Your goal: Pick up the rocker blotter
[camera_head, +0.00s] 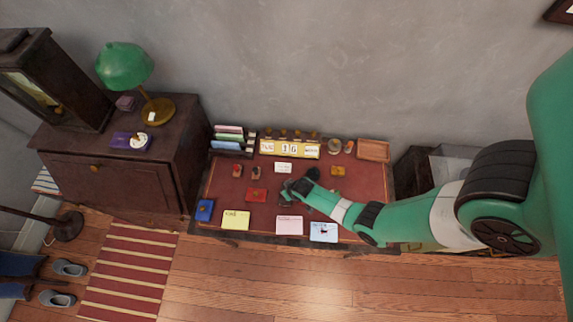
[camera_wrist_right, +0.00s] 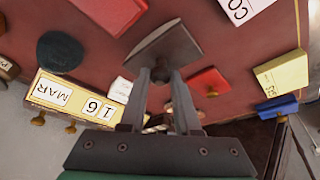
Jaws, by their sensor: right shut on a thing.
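The rocker blotter (camera_wrist_right: 170,48) is a grey-brown wedge-like block with a small knob. In the right wrist view my right gripper (camera_wrist_right: 160,76) is shut on its knob, and the block is beyond the fingertips over the red desk top. Whether its underside touches the desk cannot be told. In the head view my right gripper (camera_head: 289,190) is over the middle of the desk (camera_head: 220,186), and my arm comes in from the right. The blotter is too small and dark there to make out clearly. My left gripper is not in view.
A date display (camera_head: 290,148) stands along the back of the desk. A red box (camera_head: 256,195) lies left of the gripper, and a blue box (camera_head: 205,210) at the left edge. A yellow card (camera_head: 236,219), pink card (camera_head: 289,225) and pale blue card (camera_head: 323,232) line the front.

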